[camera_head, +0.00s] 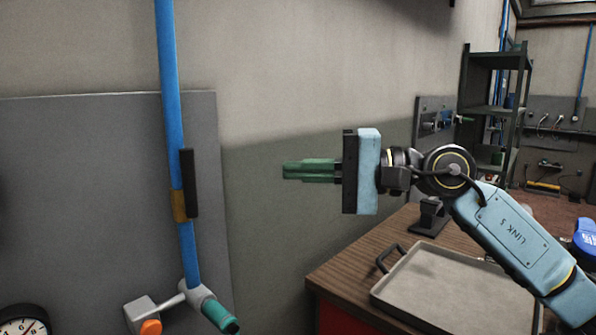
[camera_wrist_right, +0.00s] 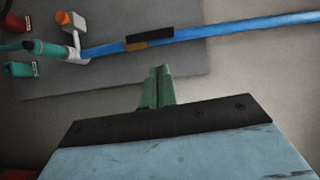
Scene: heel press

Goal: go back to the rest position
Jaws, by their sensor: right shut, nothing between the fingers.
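My right gripper (camera_head: 284,171) is in the middle of the head view, its green fingers pointing left and shut with nothing between them. It is in the air to the right of a blue vertical pipe (camera_head: 171,110), apart from it. In the right wrist view the shut fingers (camera_wrist_right: 160,72) point up toward the wall, below the blue pipe (camera_wrist_right: 225,27). My left gripper is not in view.
A grey wall panel (camera_head: 85,190) carries the pipe, a green-handled fitting (camera_head: 220,316), an orange knob (camera_head: 151,327) and a gauge (camera_head: 22,325). A wooden-topped bench (camera_head: 345,268) with a metal tray (camera_head: 455,290) lies below my right arm. Dark shelving (camera_head: 490,107) stands behind.

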